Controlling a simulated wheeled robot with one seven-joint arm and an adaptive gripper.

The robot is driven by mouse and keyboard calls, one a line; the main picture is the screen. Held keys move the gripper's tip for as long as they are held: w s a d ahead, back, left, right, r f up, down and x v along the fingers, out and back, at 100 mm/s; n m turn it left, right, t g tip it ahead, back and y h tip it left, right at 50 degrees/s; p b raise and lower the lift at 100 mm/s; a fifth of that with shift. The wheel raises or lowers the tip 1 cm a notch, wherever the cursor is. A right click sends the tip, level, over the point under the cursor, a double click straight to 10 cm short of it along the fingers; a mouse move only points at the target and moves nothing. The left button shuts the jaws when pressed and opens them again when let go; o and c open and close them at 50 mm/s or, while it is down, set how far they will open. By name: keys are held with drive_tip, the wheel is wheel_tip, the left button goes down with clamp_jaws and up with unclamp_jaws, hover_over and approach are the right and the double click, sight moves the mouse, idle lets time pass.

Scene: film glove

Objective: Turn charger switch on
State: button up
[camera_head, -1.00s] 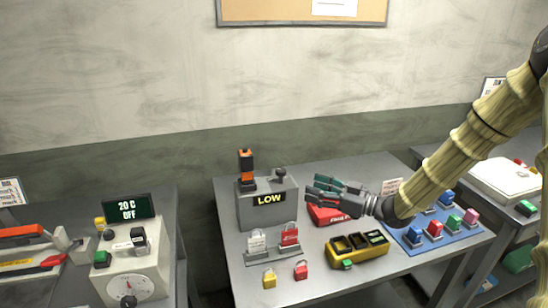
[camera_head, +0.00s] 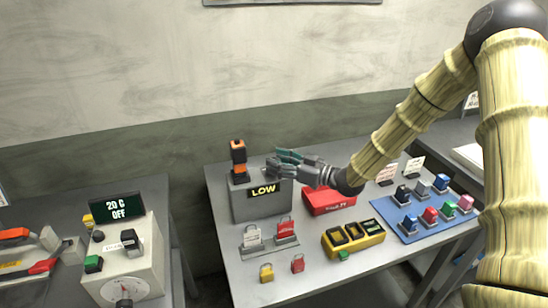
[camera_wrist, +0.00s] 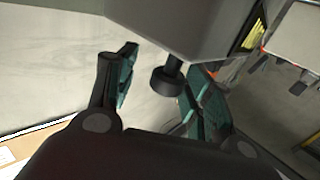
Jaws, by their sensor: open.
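The charger is a grey box (camera_head: 258,208) with a "LOW" display on its front, at the back left of the middle table. An orange and black piece (camera_head: 238,158) stands upright on its top. The charger switch is a dark knob on a short stem; it shows in the wrist view (camera_wrist: 167,82), jutting from the grey box (camera_wrist: 190,25). My gripper (camera_head: 280,162) is open above the right part of the box top and hides most of the switch in the head view. In the wrist view the knob lies between the green-padded fingers; I cannot tell whether either touches it.
A red box (camera_head: 330,200) stands close right of the charger. Small padlocks (camera_head: 266,272), a yellow case (camera_head: 353,238) and a blue mat (camera_head: 410,225) with several colored blocks fill the table.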

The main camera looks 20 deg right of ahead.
drive_tip(key=shift+s+a+r, duration=0.3)
drive_tip(key=shift+a+r, duration=0.2)
drive_tip(key=shift+r, duration=0.1)
drive_tip(key=shift+w+a+f, duration=0.1)
drive_tip(key=shift+w+f, duration=0.35)
drive_tip(key=shift+w, duration=0.15)
drive_tip(key=shift+s+r, duration=0.25)
drive_tip(key=shift+s, duration=0.1)
drive_tip(key=c, duration=1)
